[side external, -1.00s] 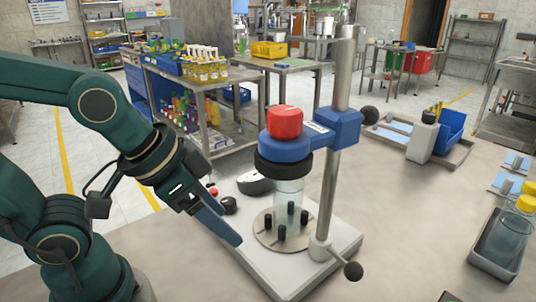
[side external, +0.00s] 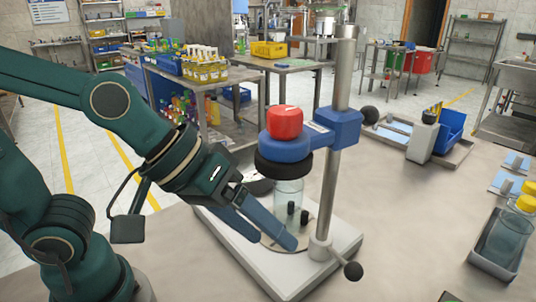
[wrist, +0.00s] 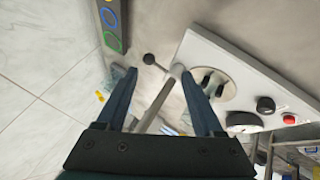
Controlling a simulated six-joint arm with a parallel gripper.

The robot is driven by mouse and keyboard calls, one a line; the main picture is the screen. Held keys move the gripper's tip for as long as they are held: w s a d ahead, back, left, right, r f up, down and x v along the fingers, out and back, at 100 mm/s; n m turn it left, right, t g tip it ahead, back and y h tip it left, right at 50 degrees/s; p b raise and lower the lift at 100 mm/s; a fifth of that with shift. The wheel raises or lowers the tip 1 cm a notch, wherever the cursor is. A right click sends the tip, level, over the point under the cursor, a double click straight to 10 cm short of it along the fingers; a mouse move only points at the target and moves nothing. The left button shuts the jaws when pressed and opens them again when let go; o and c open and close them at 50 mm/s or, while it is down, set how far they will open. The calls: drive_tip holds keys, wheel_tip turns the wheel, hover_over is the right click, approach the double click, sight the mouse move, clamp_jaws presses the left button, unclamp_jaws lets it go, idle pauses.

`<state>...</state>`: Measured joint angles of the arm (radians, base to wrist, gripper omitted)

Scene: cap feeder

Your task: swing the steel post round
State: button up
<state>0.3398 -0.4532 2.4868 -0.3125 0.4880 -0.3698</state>
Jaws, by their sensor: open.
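The steel post (side external: 338,140) stands upright on the right of the capping stand's pale base plate (side external: 285,283). A blue head (side external: 335,131) with a red cap (side external: 284,122) on top is clamped to it, over a black ring (side external: 283,163). A black-knobbed lever (side external: 352,270) sticks out at the post's foot. My gripper (side external: 280,243) is open and low over the base, left of the post and apart from it. In the wrist view the post (wrist: 152,108) shows between my open fingers (wrist: 159,76). A clear jar (side external: 288,188) under the head is partly hidden by my gripper.
A grey tray with yellow-capped bottles (side external: 518,225) sits at the right edge. A blue bin (side external: 450,132) and a grey block (side external: 421,140) stand on a tray behind.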

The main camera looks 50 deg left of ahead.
drive_tip(key=w+d+n+h, duration=0.1)
drive_tip(key=d+n, duration=0.1)
drive_tip(key=d, duration=0.3)
drive_tip(key=n+t+y, duration=0.1)
drive_tip(key=n+t, duration=0.2)
drive_tip(key=n, duration=0.7)
hover_over(349, 276)
drive_tip(key=s+d, duration=0.2)
drive_tip(key=s, duration=0.1)
wheel_tip(349, 276, down, 6)
drive_tip(key=f+n+t+y, duration=0.1)
drive_tip(key=n, duration=0.1)
drive_tip(key=w+f+n+t, duration=0.1)
drive_tip(key=f+n, duration=0.1)
drive_tip(key=w+f+n+t+y, duration=0.1)
drive_tip(key=n, duration=0.1)
drive_tip(key=shift+w+a+f+y, duration=0.15)
drive_tip(key=shift+w+a+y, duration=0.1)
drive_tip(key=shift+a+y, duration=0.05)
drive_tip(key=shift+a+f+n+t+y, duration=0.35)
drive_tip(key=shift+f+n+t+y, duration=0.15)
drive_tip(key=shift+n+t, duration=0.5)
drive_tip(key=shift+a+f+n+t, duration=0.2)
drive_tip(key=shift+a+n+t, duration=0.15)
drive_tip(key=shift+n+t, duration=0.3)
drive_tip(key=shift+x, duration=2.6)
drive_tip(key=shift+a, duration=0.1)
clamp_jaws()
